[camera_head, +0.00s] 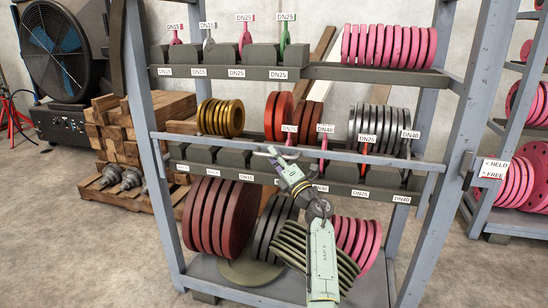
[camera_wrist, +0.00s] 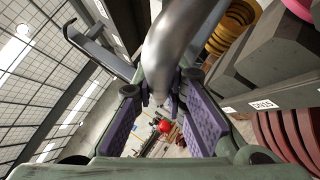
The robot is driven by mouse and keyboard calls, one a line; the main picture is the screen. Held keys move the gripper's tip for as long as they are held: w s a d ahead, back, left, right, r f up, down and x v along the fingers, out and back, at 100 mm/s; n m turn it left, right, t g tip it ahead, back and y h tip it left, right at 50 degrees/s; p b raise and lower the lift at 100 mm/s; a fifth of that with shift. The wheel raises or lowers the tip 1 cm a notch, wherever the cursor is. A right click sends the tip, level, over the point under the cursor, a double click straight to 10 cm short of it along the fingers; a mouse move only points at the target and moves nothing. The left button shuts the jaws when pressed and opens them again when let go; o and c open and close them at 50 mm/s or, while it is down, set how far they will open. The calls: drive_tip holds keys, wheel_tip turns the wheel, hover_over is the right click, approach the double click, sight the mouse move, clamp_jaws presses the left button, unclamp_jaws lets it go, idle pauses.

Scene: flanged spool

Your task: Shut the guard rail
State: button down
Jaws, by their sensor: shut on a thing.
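The guard rail (camera_head: 375,158) is a grey bar running across the front of the rack at middle height. Its right end is near the front right post, beside a dark latch (camera_head: 467,165); I cannot tell whether they touch. A pale looped handle (camera_head: 262,153) is on the rail, left of its middle. My gripper (camera_head: 277,160) reaches up from below and is shut on this handle. In the wrist view, the thick grey handle (camera_wrist: 178,45) passes between the purple-padded fingers (camera_wrist: 160,105). The fingers hide part of the handle.
The rack holds pink, gold, red and grey flanges in rows. A HELD/FREE sign (camera_head: 494,168) is at the right post. Clear floor (camera_head: 130,255) shows front left.

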drive_tip(key=shift+a, duration=0.1)
drive_tip(key=c, duration=1.6)
unclamp_jaws()
drive_tip(key=v, duration=1.2)
